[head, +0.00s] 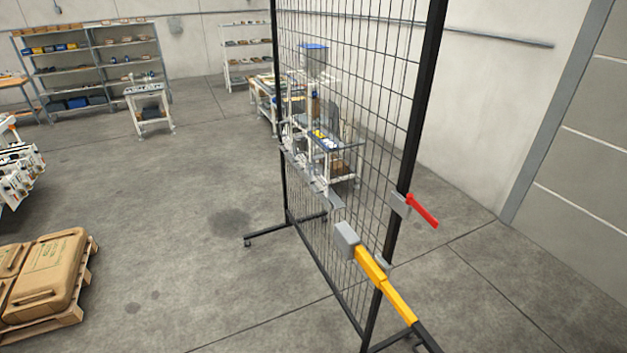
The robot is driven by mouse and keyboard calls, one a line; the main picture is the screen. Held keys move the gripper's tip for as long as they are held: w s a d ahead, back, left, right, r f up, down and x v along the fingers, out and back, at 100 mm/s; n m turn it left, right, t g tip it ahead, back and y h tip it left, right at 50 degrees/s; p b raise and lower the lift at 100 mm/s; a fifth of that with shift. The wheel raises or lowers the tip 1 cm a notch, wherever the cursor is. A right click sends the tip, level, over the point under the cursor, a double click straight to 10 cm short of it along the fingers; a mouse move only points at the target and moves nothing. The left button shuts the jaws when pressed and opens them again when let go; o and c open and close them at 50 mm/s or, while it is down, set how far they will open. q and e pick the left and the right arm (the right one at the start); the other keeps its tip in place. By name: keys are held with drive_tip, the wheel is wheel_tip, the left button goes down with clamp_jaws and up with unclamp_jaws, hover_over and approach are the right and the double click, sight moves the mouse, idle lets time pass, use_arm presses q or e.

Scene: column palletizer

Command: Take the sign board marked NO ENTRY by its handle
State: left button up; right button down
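A black wire-mesh fence panel (362,130) stands upright on floor feet, right of centre. A red lever (423,211) sticks out to the right from a grey block (400,204) on the fence's near post. Lower down, a yellow bar (385,283) runs from a grey box (346,239) towards the lower right. I cannot tell whether either part belongs to a sign. Neither of my grippers can be made out.
Tan sacks or cases lie on a wooden pallet (72,310) at lower left. White equipment (18,175) stands above it at the left edge. Shelving (95,62) and a small white table (149,108) stand at the back. Workbenches show behind the mesh. The middle floor is clear.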

drive_tip(key=c, duration=1.8)
unclamp_jaws()
drive_tip(key=shift+c, duration=0.2)
drive_tip(key=o, duration=0.7)
drive_tip(key=shift+d, duration=0.1)
drive_tip(key=shift+o, duration=0.2)
drive_tip(key=shift+w+r, duration=0.1)
drive_tip(key=shift+w, duration=0.05)
